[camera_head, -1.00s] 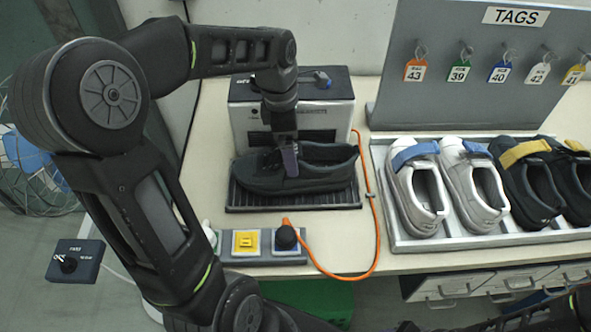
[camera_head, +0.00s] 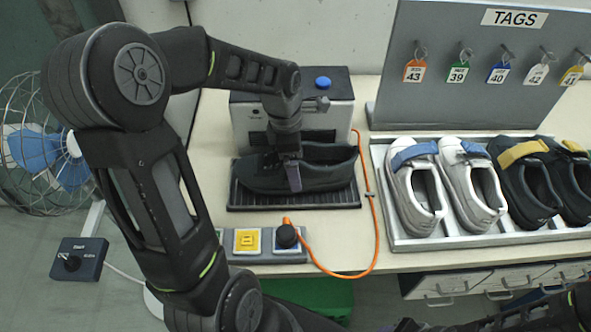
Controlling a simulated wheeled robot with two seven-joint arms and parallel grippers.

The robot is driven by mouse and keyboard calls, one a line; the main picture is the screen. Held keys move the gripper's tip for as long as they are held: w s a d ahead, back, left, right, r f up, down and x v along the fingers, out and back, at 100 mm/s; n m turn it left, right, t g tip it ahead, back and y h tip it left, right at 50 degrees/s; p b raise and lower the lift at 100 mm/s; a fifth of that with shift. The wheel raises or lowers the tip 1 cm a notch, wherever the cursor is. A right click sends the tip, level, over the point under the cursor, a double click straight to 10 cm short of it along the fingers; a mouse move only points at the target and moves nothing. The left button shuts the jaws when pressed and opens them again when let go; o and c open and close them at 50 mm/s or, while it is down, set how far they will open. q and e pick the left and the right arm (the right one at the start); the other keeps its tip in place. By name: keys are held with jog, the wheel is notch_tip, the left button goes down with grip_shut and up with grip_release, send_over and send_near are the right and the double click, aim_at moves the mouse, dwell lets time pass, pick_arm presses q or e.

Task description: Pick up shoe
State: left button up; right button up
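A black shoe (camera_head: 325,174) lies on the black ribbed mat (camera_head: 350,200), in front of a grey box-shaped machine (camera_head: 335,113). My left gripper (camera_head: 292,176) points down at the middle of the shoe. One finger shows against the shoe's near side; the other finger is hidden. I cannot tell whether the fingers are closed on the shoe. The shoe appears to rest on the mat. My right gripper is out of view; only dark parts of my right arm show at the lower right.
A tray (camera_head: 402,236) at right holds white and black shoes with blue and yellow straps. Behind it stands a tag board (camera_head: 460,100). A button panel (camera_head: 265,257) and an orange cable (camera_head: 375,225) lie near the table front. A fan (camera_head: 45,155) stands at left.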

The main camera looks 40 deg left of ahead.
pick_arm(q)
jog(key=shift+c, duration=0.4)
jog(key=c, duration=1.6)
jog(key=shift+w+r, duration=0.1)
jog(key=shift+r, duration=0.05)
notch_tip(320, 180, up, 10)
jog(key=shift+f+b, duration=0.1)
jog(key=shift+b, duration=0.5)
